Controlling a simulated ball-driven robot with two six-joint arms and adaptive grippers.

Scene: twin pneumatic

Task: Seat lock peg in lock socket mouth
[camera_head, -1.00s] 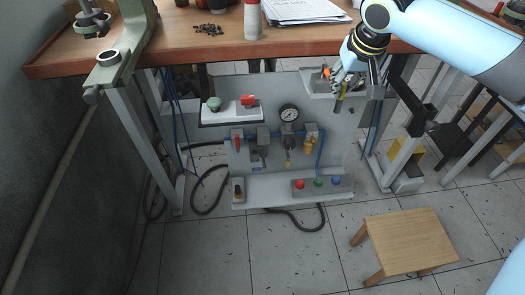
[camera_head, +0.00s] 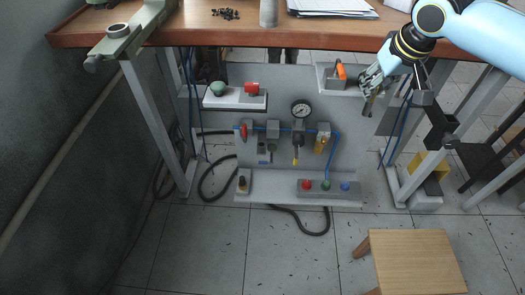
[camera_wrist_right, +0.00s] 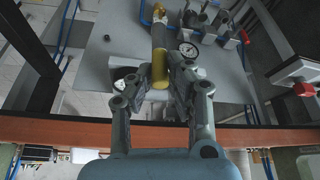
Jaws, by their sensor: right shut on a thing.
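My right gripper (camera_head: 369,92) is in front of the upright grey panel (camera_head: 356,132), near its upper right edge. It is shut on a slim grey and yellow piece, which I take for the lock peg (camera_wrist_right: 161,76). In the wrist view it lies between the fingertips and a grey length (camera_wrist_right: 160,40) runs away from the hand. In the head view only a small end (camera_head: 367,106) shows below the fingers, clear of the panel fittings. I cannot pick out the lock socket mouth with certainty. My left gripper is not in view.
A small tray (camera_head: 325,85) with an orange-handled item (camera_head: 341,71) is just left of my right gripper. A gauge (camera_head: 301,109), valves and blue hoses are on the panel. The table edge (camera_head: 200,36) is above; a wooden stool (camera_head: 415,258) stands on the floor at right.

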